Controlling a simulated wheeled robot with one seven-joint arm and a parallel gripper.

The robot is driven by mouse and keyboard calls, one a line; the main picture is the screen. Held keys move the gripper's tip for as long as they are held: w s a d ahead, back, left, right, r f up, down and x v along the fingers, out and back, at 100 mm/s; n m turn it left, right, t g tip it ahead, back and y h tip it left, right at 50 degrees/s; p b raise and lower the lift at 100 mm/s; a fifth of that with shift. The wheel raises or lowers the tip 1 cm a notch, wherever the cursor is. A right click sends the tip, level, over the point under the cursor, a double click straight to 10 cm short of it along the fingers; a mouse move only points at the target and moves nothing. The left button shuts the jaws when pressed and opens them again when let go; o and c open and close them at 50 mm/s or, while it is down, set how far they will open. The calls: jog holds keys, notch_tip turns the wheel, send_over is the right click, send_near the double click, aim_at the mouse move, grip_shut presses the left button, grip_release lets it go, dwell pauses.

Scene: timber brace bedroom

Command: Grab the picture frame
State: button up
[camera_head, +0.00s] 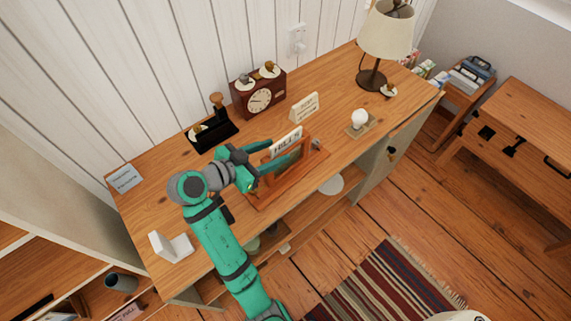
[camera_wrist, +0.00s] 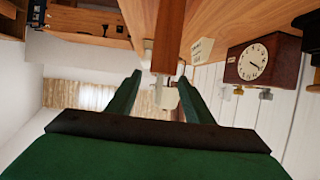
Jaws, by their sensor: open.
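A reddish-brown wooden frame-like piece (camera_head: 289,183) stands on the dresser top near its front edge. It looks like the picture frame, but my arm hides part of it and I cannot tell its front. My gripper (camera_head: 284,154) reaches over it from the left, fingers apart. In the wrist view, my open gripper (camera_wrist: 160,78) has a wooden upright (camera_wrist: 168,38) in line with the gap between its fingertips. I cannot tell whether the fingers touch it. Nothing is visibly held.
The wooden dresser top (camera_head: 150,205) also carries a clock (camera_head: 259,97), a black holder (camera_head: 213,132), a small sign (camera_head: 303,107), a lamp (camera_head: 386,35), a bulb on a base (camera_head: 360,121) and a white angled stand (camera_head: 171,246). A paneled wall stands behind.

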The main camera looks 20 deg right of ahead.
aim_at(286, 147)
jog(key=shift+x, duration=2.9)
jog(key=shift+c, duration=0.4)
grip_shut()
jog(key=shift+r, duration=0.2)
